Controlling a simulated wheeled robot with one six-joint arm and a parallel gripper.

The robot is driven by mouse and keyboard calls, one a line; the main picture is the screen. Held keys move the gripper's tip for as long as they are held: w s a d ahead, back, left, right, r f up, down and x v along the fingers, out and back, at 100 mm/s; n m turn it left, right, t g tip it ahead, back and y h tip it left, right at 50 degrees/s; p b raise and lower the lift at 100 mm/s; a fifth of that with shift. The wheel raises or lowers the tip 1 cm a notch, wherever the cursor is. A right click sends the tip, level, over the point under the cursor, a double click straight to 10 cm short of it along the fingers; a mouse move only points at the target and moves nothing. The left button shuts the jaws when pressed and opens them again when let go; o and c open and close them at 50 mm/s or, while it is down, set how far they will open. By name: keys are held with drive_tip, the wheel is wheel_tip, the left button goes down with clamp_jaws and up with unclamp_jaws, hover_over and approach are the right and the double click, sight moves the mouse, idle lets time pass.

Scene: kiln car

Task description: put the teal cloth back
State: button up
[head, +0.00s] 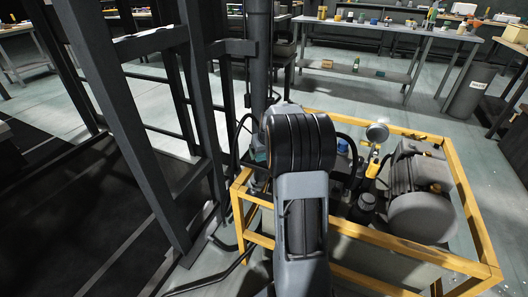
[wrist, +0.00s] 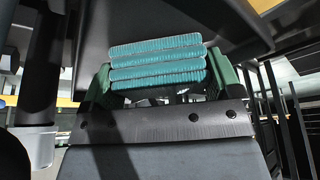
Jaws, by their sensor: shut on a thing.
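The teal cloth (wrist: 155,62) is a folded, ribbed stack of several layers in the wrist view. It sits between the two green fingers of my gripper (wrist: 158,84), which is shut on it. The dark underside or panel of something shows close behind and above the cloth in that view; I cannot tell whether they touch. In the head view my arm hides the gripper and most of what is at its end. A small teal patch (head: 261,157) shows just left of my arm there, too small to identify surely.
A yellow frame (head: 463,187) with a grey machine (head: 420,213) and a gauge (head: 377,132) stands right of my arm. Dark metal posts (head: 130,120) rise on the left. A workbench (head: 390,27) with small items stands behind, a grey bin (head: 470,92) beside it. Open floor lies between.

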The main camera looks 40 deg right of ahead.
drive_tip(key=o, duration=0.6)
drive_tip(key=shift+f, duration=0.1)
drive_tip(key=shift+o, duration=0.2)
drive_tip(key=shift+r, duration=0.3)
drive_tip(key=p+v, duration=0.4)
drive_tip(key=v, duration=0.7)
drive_tip(key=s+a+r+n+y, duration=0.1)
drive_tip(key=s+a, duration=0.2)
drive_tip(key=a, duration=0.5)
drive_tip(key=s+a+n, duration=0.1)
drive_tip(key=s+a, duration=0.3)
drive_tip(key=a, duration=0.3)
drive_tip(key=s+a+f+n+g, duration=0.1)
drive_tip(key=s+a+f, duration=0.2)
drive_tip(key=s+a, duration=0.6)
drive_tip(key=shift+s+g, duration=0.3)
drive_tip(key=shift+s, duration=0.55)
drive_tip(key=shift+r, duration=0.1)
